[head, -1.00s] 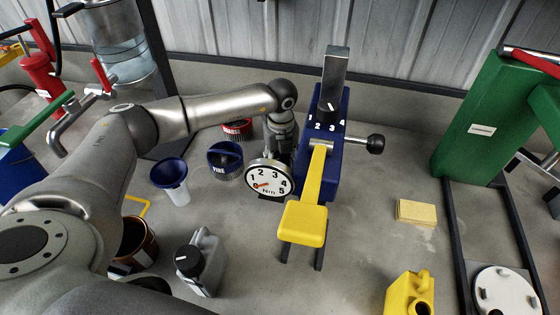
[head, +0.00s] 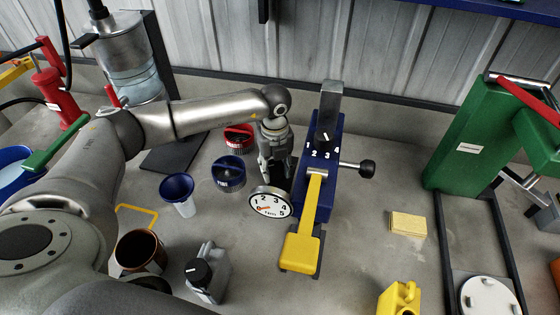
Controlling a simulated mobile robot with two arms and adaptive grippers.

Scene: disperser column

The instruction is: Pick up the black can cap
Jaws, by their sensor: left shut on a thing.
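The black can cap (head: 198,271) sits on top of a grey can (head: 213,274) at the lower middle left, with nothing gripping it. My left gripper (head: 272,172) is well above and to the right of the cap in the picture, beside the blue press. It is shut at the white dial gauge (head: 271,203), which is tilted with its face upward. Its fingertips are partly hidden, so the exact contact is unclear. My right gripper is not in view.
A blue press (head: 322,165) with a yellow lever (head: 302,246) stands right of the gauge. A blue funnel cup (head: 178,193), a blue lid (head: 228,172), a red lid (head: 239,138) and a brown pot (head: 141,251) are nearby. Floor right of the lever is clear around a yellow sponge (head: 407,224).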

